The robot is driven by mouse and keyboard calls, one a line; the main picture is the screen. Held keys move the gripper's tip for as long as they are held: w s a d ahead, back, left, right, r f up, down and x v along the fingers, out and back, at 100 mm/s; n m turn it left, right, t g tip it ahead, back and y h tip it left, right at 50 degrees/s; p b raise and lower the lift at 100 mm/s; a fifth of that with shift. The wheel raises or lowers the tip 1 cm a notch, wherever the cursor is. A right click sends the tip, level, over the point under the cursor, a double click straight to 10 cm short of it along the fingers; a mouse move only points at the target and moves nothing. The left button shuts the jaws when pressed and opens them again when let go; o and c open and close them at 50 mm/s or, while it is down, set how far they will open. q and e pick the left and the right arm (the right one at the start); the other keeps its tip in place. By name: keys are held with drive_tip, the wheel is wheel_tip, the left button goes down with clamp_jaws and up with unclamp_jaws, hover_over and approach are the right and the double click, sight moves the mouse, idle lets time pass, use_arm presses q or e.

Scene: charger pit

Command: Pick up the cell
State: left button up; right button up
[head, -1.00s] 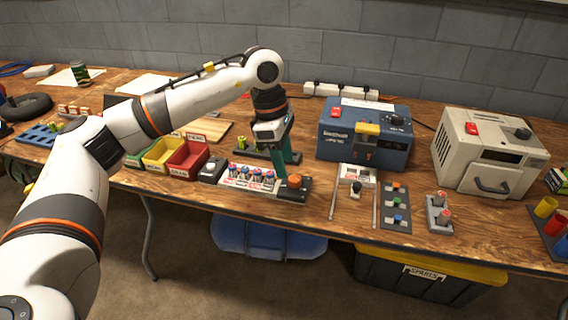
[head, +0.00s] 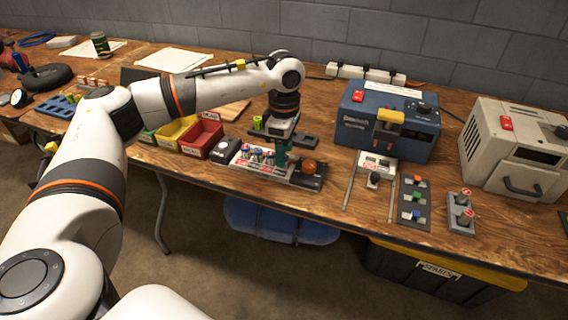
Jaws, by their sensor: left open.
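Several small cells (head: 257,154) with coloured tops stand in a row in a pale charger tray (head: 240,168) with a dark end and an orange knob. A yellow-green cell (head: 257,122) stands on a dark rack behind the tray. My left gripper (head: 282,153) is open and points down, with its teal fingers over the right part of the row. The fingers nearly line up in this view, and they and the wrist hide part of the tray and rack. I cannot tell whether they touch a cell. My right gripper is out of view.
Red (head: 202,138) and yellow bins stand left of the tray. A blue charger box (head: 388,130) stands at the right, with a slide fixture and a button panel (head: 413,203) before it. A grey box (head: 515,150) stands farther right. The table's front edge is near the tray.

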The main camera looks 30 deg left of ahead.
use_arm(q)
wheel_tip(320, 180, down, 2)
clamp_jaws()
idle(0.3)
drive_tip(key=shift+r, duration=0.1)
